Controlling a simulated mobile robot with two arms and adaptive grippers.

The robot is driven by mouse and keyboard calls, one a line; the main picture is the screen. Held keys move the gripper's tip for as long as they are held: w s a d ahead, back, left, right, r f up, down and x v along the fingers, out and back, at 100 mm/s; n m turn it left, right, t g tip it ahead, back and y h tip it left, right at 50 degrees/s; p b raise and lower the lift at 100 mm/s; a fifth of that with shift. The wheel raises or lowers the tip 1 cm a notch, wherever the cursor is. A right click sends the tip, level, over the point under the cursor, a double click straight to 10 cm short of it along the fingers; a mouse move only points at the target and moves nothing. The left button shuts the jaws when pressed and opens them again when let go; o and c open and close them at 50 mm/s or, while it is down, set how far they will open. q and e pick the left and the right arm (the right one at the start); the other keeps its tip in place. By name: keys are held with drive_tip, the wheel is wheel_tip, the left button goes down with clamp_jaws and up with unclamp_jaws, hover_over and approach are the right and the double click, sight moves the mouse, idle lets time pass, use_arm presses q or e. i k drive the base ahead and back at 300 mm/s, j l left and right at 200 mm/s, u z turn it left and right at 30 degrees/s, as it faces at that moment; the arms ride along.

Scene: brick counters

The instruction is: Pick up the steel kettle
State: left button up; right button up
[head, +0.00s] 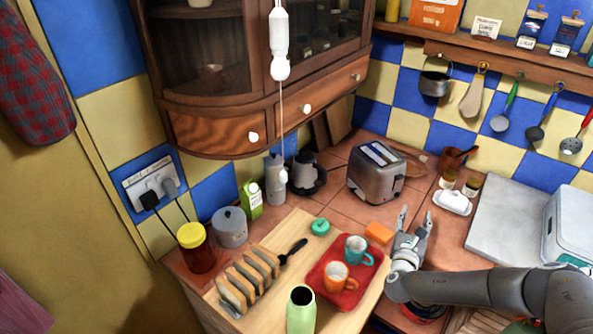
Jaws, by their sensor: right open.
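What looks like the steel kettle (304,174), a small grey vessel with black parts, stands at the back of the tiled counter under the wooden wall cabinet. My left gripper is not in view.
A steel toaster (376,172) stands right of the kettle; a grey canister (275,178) stands left of it. A wooden board (265,312) holds a toast rack, a green bottle (301,310) and a red tray (323,297) with two mugs. The cabinet (217,134) overhangs the back counter.

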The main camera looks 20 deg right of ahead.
sight(304, 175)
drive_tip(key=i+j, duration=0.9)
drive_tip(key=j, duration=0.15)
